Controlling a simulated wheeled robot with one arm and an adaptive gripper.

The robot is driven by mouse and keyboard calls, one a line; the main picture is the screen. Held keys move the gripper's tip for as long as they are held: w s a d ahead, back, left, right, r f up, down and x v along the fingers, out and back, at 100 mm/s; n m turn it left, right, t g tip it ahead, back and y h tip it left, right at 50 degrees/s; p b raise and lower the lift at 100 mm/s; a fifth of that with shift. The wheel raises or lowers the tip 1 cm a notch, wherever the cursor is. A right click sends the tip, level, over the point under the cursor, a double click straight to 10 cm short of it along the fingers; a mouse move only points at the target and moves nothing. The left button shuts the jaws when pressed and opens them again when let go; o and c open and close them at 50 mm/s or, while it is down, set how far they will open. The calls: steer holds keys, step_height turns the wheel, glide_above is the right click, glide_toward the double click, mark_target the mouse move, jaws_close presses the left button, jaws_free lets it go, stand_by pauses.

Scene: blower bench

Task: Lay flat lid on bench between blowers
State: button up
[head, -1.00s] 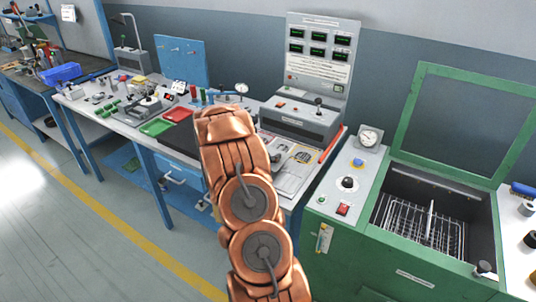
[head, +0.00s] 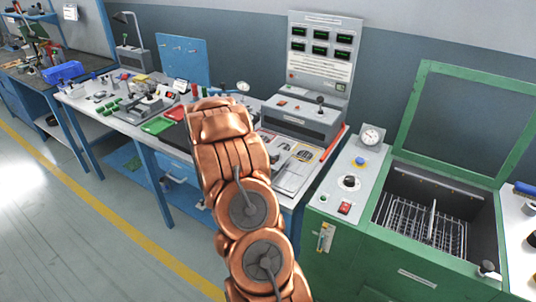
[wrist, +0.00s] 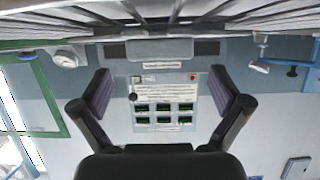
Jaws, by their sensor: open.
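My gripper (wrist: 160,104) shows in the wrist view with its two dark fingers spread wide apart and nothing between them. In the head view my copper-coloured arm hides it. The wrist view is upside down; beyond the fingers is the upright display panel (wrist: 163,118). The white bench (head: 128,126) runs along the wall in the head view, and my arm covers part of it. I cannot pick out a loose flat lid or any blowers for certain in either view.
A grey console (head: 300,122) stands on the bench below the display panel (head: 320,50). At right is a green cabinet (head: 395,262) with its framed lid (head: 470,115) raised and a wire basket (head: 420,225) inside. Green and red trays (head: 157,125) lie left of my arm. Floor at left is clear.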

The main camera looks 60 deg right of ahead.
steer(key=shift+b+v, duration=0.6)
steer(key=shift+v, duration=3.3)
